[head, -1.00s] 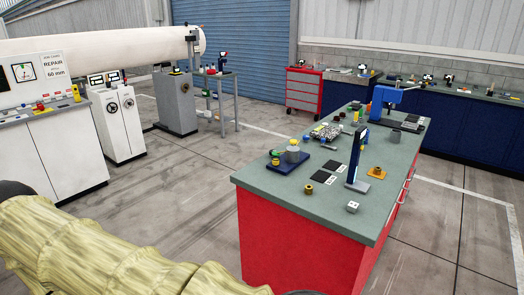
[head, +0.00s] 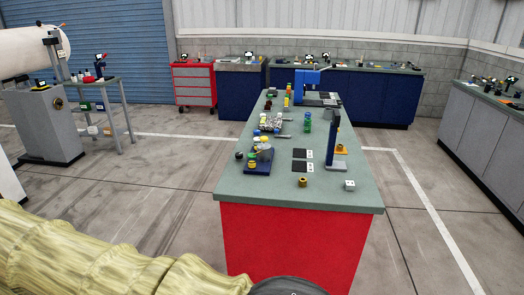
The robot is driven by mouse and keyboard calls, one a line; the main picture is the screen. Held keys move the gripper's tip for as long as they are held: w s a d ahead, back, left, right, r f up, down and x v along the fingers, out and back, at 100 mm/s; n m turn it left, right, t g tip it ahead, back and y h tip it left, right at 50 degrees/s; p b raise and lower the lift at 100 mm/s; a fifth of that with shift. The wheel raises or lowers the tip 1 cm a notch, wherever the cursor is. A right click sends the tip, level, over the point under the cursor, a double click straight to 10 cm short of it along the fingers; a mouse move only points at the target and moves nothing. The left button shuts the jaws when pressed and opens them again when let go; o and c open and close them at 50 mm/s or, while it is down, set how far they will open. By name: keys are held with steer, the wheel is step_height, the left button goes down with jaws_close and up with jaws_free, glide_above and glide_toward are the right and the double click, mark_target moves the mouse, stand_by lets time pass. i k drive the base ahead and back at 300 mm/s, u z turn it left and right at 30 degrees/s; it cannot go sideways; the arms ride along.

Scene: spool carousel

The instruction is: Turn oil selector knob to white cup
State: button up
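I cannot make out an oil selector knob or a white cup for sure at this distance. A small dark blue base (head: 257,168) with a yellow-and-green piece and a grey part stands on the left side of the red workbench's green top (head: 250,190). A grey machine cabinet (head: 42,128) at the left carries a small round dark-and-brass fitting (head: 58,103). My arm, in a yellowish sleeve, crosses the lower left. My gripper is not in view.
A blue vise-like machine (head: 306,84) stands at the bench's far end, and a dark blue upright post (head: 333,138) nearer. A red drawer cabinet (head: 194,84) and dark blue counters (head: 350,97) line the back. Grey counters (head: 488,140) stand right. Floor is open on both sides of the bench.

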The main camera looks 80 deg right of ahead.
mark_target(238, 155)
steer(key=z, duration=0.8)
steer(key=i, duration=0.85)
steer(key=z, duration=1.05)
